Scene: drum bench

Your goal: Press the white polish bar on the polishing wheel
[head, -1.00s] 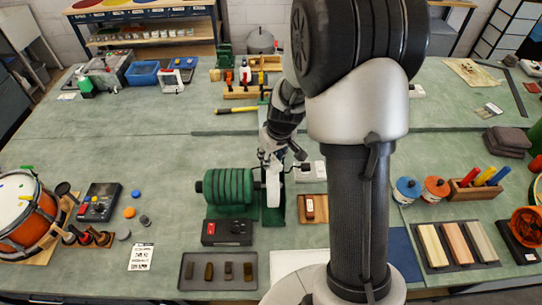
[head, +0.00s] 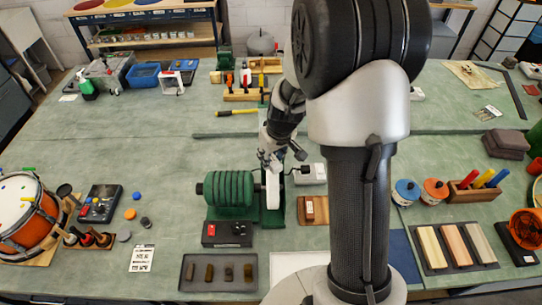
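The polishing wheel (head: 273,188) is a pale upright disc on the right end of a green motor unit (head: 229,188). My gripper (head: 268,163) is just behind and above the wheel, pointing down. It is small in the picture, and I cannot tell whether its fingers are open or shut. I cannot make out a white polish bar clearly; any bar between the fingers is too small to tell. A dark tray (head: 249,283) in front of the motor holds several brown and grey bars, none of them clearly white.
A dark control box (head: 227,234) with a red button stands before the motor. A wooden block (head: 313,211) and a white box (head: 310,174) are right of the wheel. A drum (head: 28,222) is at left. The green bench is clear behind the motor at left.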

